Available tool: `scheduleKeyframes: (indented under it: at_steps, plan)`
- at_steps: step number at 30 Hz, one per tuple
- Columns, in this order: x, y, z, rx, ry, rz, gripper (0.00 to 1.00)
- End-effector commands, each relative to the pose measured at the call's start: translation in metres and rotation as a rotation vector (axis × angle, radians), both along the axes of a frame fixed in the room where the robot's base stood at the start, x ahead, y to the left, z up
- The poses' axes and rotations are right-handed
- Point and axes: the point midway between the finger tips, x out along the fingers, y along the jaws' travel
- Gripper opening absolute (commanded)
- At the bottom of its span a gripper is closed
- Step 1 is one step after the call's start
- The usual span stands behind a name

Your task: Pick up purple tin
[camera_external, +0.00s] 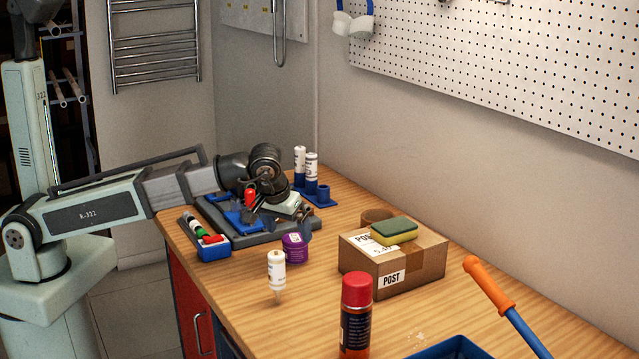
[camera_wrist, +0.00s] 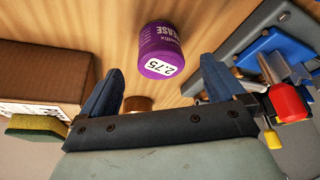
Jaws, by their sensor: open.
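The purple tin (camera_external: 296,248) stands on the wooden bench, just in front of the grey tray. In the wrist view the purple tin (camera_wrist: 161,50) shows a white label reading 2.75, and it lies beyond the fingertips, between their lines. My gripper (camera_external: 307,222) is above and behind the tin in the external view, and the arm hides part of it. In the wrist view my gripper (camera_wrist: 162,78) has its two blue fingers wide apart with nothing between them. The tin appears apart from both fingers.
A grey tray (camera_external: 262,239) with blue and red parts lies behind the tin. A blue box of markers (camera_external: 213,250) is left, a white bottle (camera_external: 277,271) in front. A cardboard box (camera_external: 412,262) with a sponge (camera_external: 394,231) stands right. A red-capped can (camera_external: 356,315) stands nearer the camera.

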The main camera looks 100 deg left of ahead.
Motion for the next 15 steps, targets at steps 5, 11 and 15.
scheduleKeyframes:
  at_steps: [5, 11, 15]
  plan:
    - [0.002, 0.007, -0.016, 0.000, 0.001, 0.000, 0.96]
    - [0.002, 0.009, -0.021, -0.001, 0.001, 0.000, 0.96]
    - [0.003, 0.012, -0.028, 0.000, 0.001, 0.000, 0.96]
